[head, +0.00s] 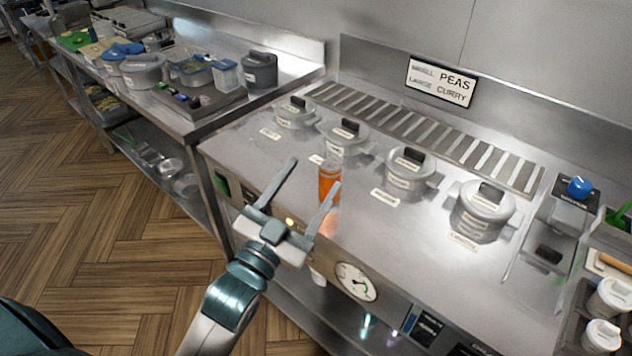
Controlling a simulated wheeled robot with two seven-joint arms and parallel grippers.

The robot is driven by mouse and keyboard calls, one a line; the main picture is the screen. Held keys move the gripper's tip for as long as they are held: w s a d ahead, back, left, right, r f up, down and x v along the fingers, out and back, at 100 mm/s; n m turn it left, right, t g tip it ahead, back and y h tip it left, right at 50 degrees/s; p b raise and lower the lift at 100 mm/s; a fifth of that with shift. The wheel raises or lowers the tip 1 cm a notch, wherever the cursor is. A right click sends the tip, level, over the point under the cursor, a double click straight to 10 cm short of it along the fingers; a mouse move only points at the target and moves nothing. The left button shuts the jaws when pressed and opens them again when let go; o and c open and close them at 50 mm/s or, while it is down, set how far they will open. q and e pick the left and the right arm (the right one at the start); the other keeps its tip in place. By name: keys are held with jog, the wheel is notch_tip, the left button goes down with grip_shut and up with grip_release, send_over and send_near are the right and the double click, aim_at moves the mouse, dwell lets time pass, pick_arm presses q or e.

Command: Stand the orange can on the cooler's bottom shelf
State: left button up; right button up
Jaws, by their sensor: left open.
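The orange can (329,176) stands upright on the steel top of the frying range, near its front edge. My left gripper (311,177) is open, its fingers spread and pointing at the range top. One finger is just in front of the can and overlaps its lower part in the picture. The other finger is to the left, and nothing is gripped. I cannot tell whether the near finger touches the can. My right gripper is not in view. No cooler can be made out.
Several lidded grey pots (408,168) sit in the range top behind the can. A sign (440,82) reading PEAS and CURRY stands at the back. A steel counter (215,127) with containers is at left. A dial (356,282) is on the range front. Wooden floor (110,230) is clear at left.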

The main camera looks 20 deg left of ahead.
aim_at(324, 179)
pick_arm(q)
notch_tip(324, 179, down, 7)
jog(key=s+a+n+g+y, duration=0.1)
jog(key=s+a+n+g, duration=0.1)
jog(key=n, duration=0.2)
jog(key=w+p, duration=0.1)
jog(key=w, duration=0.3)
jog(key=w+d+p, duration=0.1)
jog(key=w, duration=0.2)
jog(key=w+p, duration=0.1)
jog(key=w, duration=0.3)
jog(key=shift+w+d+r, duration=0.2)
jog(key=shift+w+d, duration=0.15)
jog(key=shift+w+f, duration=0.1)
jog(key=shift+w, duration=0.4)
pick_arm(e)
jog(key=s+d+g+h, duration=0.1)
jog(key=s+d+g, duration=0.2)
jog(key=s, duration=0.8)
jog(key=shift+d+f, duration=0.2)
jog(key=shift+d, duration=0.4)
